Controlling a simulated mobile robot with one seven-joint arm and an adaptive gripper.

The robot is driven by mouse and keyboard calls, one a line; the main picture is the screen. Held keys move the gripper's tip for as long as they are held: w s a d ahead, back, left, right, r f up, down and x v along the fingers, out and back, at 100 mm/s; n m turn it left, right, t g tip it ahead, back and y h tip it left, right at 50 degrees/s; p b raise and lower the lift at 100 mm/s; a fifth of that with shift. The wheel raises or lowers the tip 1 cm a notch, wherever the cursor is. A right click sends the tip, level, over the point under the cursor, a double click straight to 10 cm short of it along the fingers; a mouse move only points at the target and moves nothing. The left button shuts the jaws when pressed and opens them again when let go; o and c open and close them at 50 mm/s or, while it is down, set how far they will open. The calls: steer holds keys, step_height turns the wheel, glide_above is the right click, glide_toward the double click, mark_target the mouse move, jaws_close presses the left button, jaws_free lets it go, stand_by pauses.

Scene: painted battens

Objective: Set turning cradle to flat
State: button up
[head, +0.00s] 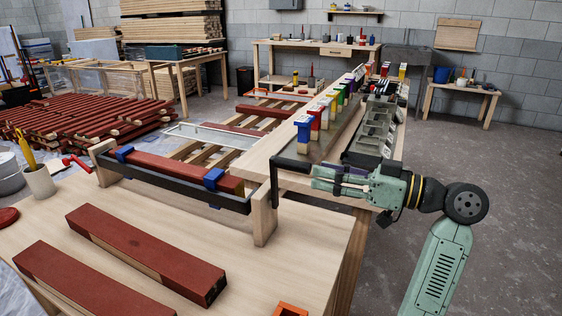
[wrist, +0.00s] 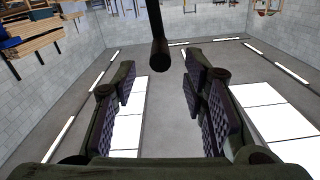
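The turning cradle (head: 178,188) is a long dark trough between two wooden end posts on the front bench. It holds a red-painted batten (head: 165,170) under two blue clamps (head: 214,179). A black L-shaped crank (head: 275,184) is at its right end post, with its grip pointing right. My gripper (head: 314,180) reaches in from the right, close to this crank. In the wrist view my gripper (wrist: 165,100) is open, its dark ribbed pads apart and nothing between them. A dark rod (wrist: 158,45), seemingly the crank's grip, shows beyond the fingertips. Contact is not visible.
Two painted battens (head: 145,250) lie on the front bench, with an orange piece (head: 291,309) at its edge. A cup (head: 39,181) stands left. Open floor lies to the right.

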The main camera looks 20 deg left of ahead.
mark_target(276, 162)
steer(key=a+p, duration=0.2)
steer(key=a, duration=0.7)
steer(key=shift+w+a, duration=0.1)
steer(key=shift+w, duration=0.05)
steer(key=shift+c, duration=0.2)
jaws_close()
stand_by(0.4)
